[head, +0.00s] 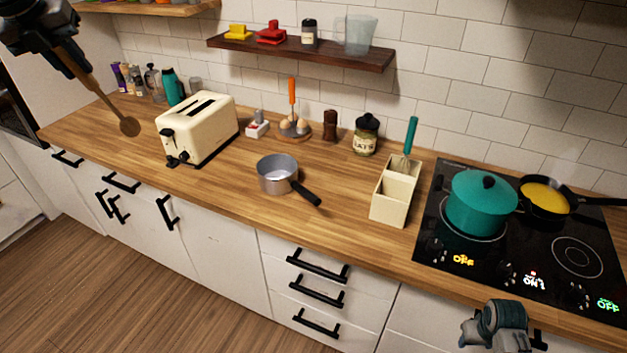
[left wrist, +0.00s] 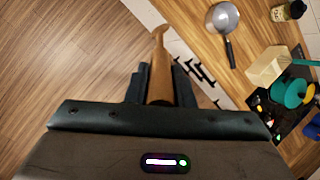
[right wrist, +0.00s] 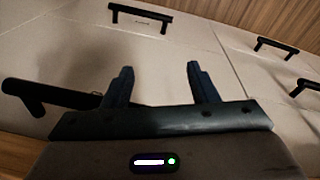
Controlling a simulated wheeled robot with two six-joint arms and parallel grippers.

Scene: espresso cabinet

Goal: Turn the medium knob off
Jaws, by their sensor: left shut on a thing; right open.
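The black cooktop (head: 440,235) is at the right of the counter in the head view. Its front edge has small dark knobs with lit labels: an orange OFF label (head: 463,260), a white ON label (head: 534,281) in the middle and a green OFF label (head: 608,305). The knobs are too small to read in detail. My right gripper (head: 497,327) is low in front of the counter, below the knobs; in the right wrist view (right wrist: 160,85) it is open and empty, facing cabinet fronts. My left gripper (head: 65,60), far left, is shut on a wooden spoon (head: 128,125).
A teal pot (head: 482,203) and a pan (head: 546,197) with yellow food stand on the cooktop. A cream utensil holder (head: 390,205), a grey saucepan (head: 277,174) and a toaster (head: 200,128) stand on the counter. Black handles (right wrist: 140,16) stick out near my right gripper.

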